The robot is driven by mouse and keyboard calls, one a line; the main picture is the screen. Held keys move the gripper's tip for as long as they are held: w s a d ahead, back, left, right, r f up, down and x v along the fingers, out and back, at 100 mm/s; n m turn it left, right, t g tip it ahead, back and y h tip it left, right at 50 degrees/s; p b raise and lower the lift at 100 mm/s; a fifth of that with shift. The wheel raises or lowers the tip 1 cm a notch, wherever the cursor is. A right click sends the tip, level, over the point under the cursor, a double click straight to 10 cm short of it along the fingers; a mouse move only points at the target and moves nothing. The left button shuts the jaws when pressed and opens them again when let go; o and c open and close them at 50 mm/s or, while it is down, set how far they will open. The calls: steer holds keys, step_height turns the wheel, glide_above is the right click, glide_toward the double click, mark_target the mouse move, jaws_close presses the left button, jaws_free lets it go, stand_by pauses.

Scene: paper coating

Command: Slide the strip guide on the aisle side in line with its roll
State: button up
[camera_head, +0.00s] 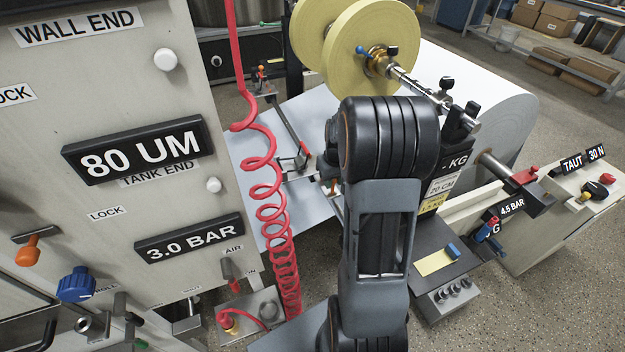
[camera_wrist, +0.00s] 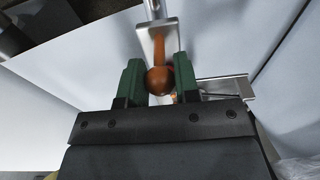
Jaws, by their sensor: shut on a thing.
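In the wrist view my gripper (camera_wrist: 158,82) has its two green fingers on either side of a round orange knob (camera_wrist: 159,80), shut on it. The knob's stem joins a metal plate on the strip guide (camera_wrist: 150,42), which sits on a bar over the white paper web. In the head view my arm hides most of the near guide and my gripper; a bit of orange (camera_head: 333,187) shows beside my arm. Two yellow strip rolls, the nearer (camera_head: 372,50) and the farther (camera_head: 318,18), sit on a shaft above. Whether guide and roll line up cannot be told.
A coiled red air hose (camera_head: 270,200) hangs left of my arm. The grey cabinet (camera_head: 110,120) with number plates fills the left. The large white paper roll (camera_head: 490,100) and a tension console (camera_head: 580,200) stand at right.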

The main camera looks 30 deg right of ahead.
steer(key=shift+w+d+p, duration=0.15)
steer(key=shift+w+p, duration=0.15)
steer(key=shift+w, duration=0.95)
steer(key=shift+w+d+p, duration=0.2)
steer(key=shift+w+p, duration=0.05)
steer(key=shift+w, duration=0.95)
steer(key=shift+w+d+p, duration=0.15)
steer(key=shift+w+p, duration=0.15)
steer(key=shift+w, duration=0.95)
steer(key=shift+w+d, duration=0.1)
steer(key=shift+w, duration=0.4)
steer(key=shift+w+d+r+p, duration=0.1)
steer(key=shift+w+p, duration=0.3)
steer(key=shift+w, duration=0.35)
steer(key=o, duration=0.9)
steer(key=r+p, duration=0.1)
steer(key=r, duration=0.5)
steer(key=s+r+p, duration=0.1)
steer(key=r+p, duration=0.1)
steer(key=r, duration=0.3)
steer(key=r+p, duration=0.2)
steer(key=r, duration=0.4)
steer(key=shift+s+r, duration=0.3)
steer(key=shift+s, duration=0.1)
